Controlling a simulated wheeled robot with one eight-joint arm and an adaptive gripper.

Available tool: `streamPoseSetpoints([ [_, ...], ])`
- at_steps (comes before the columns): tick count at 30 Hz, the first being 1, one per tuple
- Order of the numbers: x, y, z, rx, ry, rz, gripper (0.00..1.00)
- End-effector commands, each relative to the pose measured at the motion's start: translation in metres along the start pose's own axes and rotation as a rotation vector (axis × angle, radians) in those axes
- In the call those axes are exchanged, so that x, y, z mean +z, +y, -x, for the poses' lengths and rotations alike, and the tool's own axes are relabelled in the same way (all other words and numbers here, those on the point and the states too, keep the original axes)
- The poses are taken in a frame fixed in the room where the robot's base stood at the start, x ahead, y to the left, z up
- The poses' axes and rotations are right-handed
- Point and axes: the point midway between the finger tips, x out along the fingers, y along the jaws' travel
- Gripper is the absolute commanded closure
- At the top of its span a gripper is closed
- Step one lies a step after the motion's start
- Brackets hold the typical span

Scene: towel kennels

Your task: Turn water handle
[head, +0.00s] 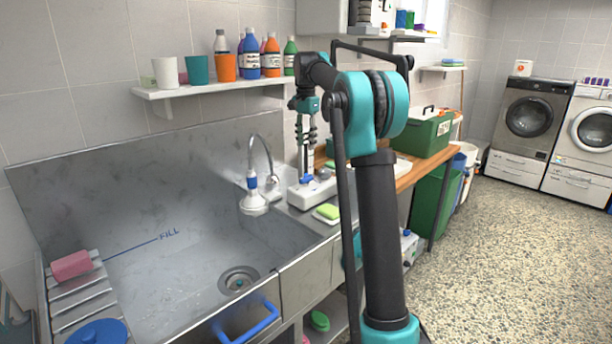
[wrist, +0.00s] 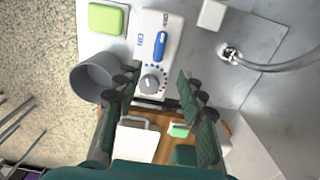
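The water control is a long white box (head: 313,191) at the back right of the sink. Its blue handle (wrist: 160,46) lies lengthwise on the box in the wrist view, with a grey dial (wrist: 152,82) beside it and small lettering around it. The blue handle also shows small in the head view (head: 306,179). My gripper (head: 306,150) points down above the box. In the wrist view my gripper (wrist: 158,75) has its two fingers apart with nothing between them, one on each side of the box. I cannot tell its exact height above the handle.
A curved tap (head: 262,160) stands left of the box over the steel sink (head: 190,255). A green sponge (head: 327,211) lies at the counter's front edge. A shelf (head: 200,88) with cups and bottles hangs behind. A green toolbox (head: 425,134) stands right.

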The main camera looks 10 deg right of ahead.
Motion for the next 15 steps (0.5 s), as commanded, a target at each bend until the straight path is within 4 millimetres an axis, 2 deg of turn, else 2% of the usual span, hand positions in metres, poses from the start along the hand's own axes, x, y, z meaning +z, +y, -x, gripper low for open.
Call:
streamPoseSetpoints([
  [3, 0.000, 0.000, -0.025, 0.000, 0.000, 0.001, 0.60],
  [15, 0.000, 0.000, -0.101, 0.000, 0.000, 0.001, 0.60],
])
